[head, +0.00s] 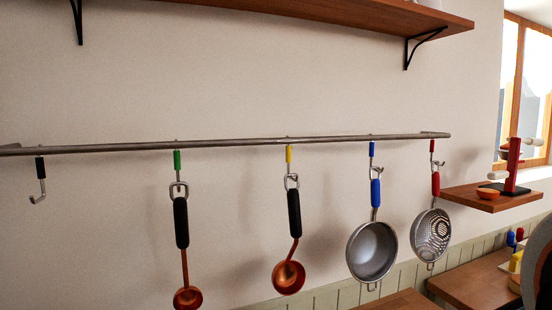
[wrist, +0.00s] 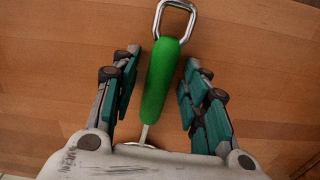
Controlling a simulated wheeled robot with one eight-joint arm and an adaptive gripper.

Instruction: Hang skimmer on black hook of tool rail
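The tool rail (head: 230,145) runs along the wall in the head view. Its black hook (head: 40,180) is at the far left and hangs empty. In the wrist view a tool with a green handle (wrist: 161,82) and a metal hanging loop (wrist: 175,4) lies on a wooden surface. Its head is mostly hidden behind my gripper's body, so I cannot tell from its shape that it is the skimmer. My gripper (wrist: 163,58) is open, with one finger on each side of the green handle and gaps visible on both sides.
Copper ladles (head: 188,297) (head: 289,276) hang from the green and yellow hooks. A shelf (head: 330,14) is above; a small side shelf (head: 470,200) is right.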

